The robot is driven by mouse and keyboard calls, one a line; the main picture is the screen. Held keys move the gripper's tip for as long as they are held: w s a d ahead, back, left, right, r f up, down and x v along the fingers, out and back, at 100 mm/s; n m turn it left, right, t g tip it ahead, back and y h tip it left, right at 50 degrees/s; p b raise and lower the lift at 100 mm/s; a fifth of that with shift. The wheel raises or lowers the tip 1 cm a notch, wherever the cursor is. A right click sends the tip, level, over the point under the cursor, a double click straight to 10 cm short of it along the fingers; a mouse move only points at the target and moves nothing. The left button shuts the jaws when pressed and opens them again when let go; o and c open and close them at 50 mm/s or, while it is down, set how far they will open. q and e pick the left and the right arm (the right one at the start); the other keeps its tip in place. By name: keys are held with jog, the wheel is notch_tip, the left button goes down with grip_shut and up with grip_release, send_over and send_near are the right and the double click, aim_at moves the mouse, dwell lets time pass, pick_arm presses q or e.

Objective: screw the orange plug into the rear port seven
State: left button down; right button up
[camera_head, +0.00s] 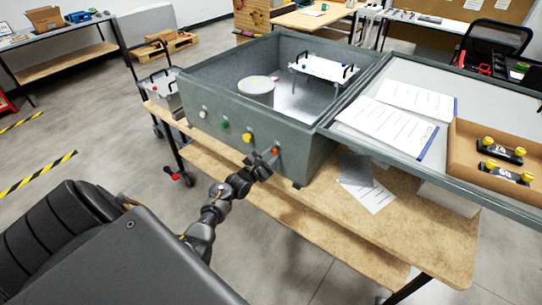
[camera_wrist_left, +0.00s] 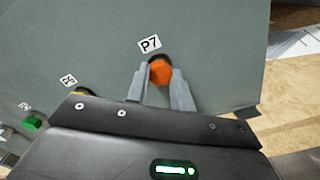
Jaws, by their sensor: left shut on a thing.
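The orange plug (camera_head: 275,150) is at the right end of a row of coloured plugs on the front wall of the grey analyser box (camera_head: 226,139). In the left wrist view the orange plug (camera_wrist_left: 160,72) sits at the port right below the P7 label (camera_wrist_left: 150,43). My left gripper (camera_head: 268,158) is at the plug, its two fingers shut on it from both sides in the left wrist view (camera_wrist_left: 160,82). The thread and the depth of the plug in the port are hidden. My right gripper is not in view.
Yellow (camera_head: 247,138), green (camera_head: 224,125) and white (camera_head: 203,114) plugs sit left along the same wall. The open lid (camera_head: 400,75) holds papers and a cardboard tray (camera_head: 462,146). The wooden bench (camera_head: 420,215) has free room at the front right.

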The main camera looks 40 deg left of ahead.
pick_arm(q)
jog(key=m, duration=0.6)
jog(key=shift+f, duration=0.1)
jog(key=m+b, duration=0.1)
jog(key=m, duration=1.1)
jog(key=shift+b, duration=0.4)
jog(key=m, duration=0.4)
jog(key=shift+m, duration=0.3)
jog(key=c, duration=1.3)
grip_release()
jog(key=shift+c, duration=0.2)
